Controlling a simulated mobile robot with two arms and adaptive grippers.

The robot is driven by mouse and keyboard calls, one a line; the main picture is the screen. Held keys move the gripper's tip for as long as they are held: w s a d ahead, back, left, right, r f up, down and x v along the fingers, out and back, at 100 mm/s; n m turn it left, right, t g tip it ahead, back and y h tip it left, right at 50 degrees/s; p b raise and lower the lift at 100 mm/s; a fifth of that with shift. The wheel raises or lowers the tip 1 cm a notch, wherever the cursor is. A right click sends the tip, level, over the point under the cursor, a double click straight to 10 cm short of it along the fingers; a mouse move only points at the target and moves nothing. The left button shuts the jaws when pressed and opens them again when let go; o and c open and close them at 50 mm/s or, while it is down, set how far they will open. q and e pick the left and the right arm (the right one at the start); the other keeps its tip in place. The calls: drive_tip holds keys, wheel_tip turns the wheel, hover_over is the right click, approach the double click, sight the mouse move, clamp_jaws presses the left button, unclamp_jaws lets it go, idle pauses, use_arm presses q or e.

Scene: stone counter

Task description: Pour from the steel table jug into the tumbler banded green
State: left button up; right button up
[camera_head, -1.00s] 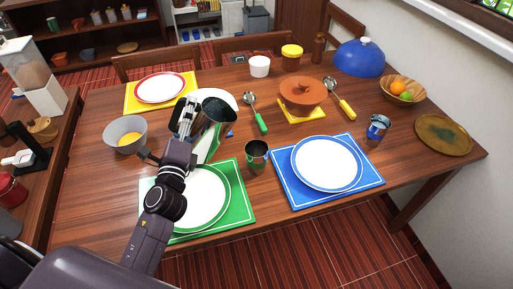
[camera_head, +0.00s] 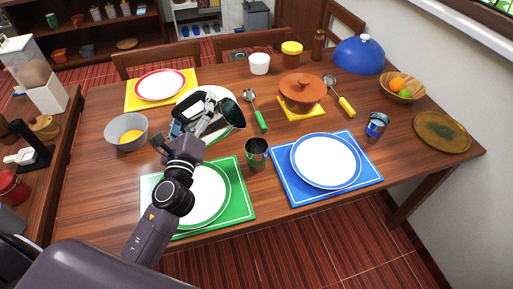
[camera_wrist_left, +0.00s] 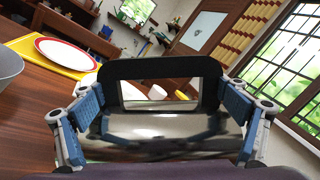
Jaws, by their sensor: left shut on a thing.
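The steel table jug (camera_head: 229,112) is in the air over the table, behind and left of the green-banded tumbler. It is strongly tilted, its mouth toward the right; no stream shows. My left gripper (camera_head: 187,123) is shut on the jug at its dark handle. In the left wrist view the handle (camera_wrist_left: 150,70) and shiny steel body (camera_wrist_left: 160,127) sit between the fingers (camera_wrist_left: 162,103). The tumbler banded green (camera_head: 256,154) stands upright on the wood between the green and blue mats, apart from the jug. Its contents are too dark to tell. My right gripper is out of view.
A blue-banded tumbler (camera_head: 376,125) stands by the blue mat (camera_head: 290,188). A green-handled ladle (camera_head: 261,121) and a lidded brown pot (camera_head: 301,93) lie beyond the tumbler. A grey bowl (camera_head: 125,144) stands left of my gripper. A white plate partly shows behind the jug.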

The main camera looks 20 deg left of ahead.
use_arm(q)
drive_tip(key=shift+d+f+m+b, duration=0.15)
drive_tip(key=shift+f+m+b, duration=0.15)
drive_tip(key=shift+f+b, duration=0.55)
drive_tip(key=shift+r, duration=0.1)
drive_tip(key=shift+w+d+f+m+h+b, duration=0.15)
drive_tip(key=shift+d+f+m+h+b, duration=0.25)
drive_tip(key=shift+m, duration=0.6)
idle(1.5)
drive_tip(key=shift+d+r+m+p, duration=0.25)
drive_tip(key=shift+d+m+p, duration=0.1)
drive_tip(key=shift+m+p, duration=0.15)
idle(2.4)
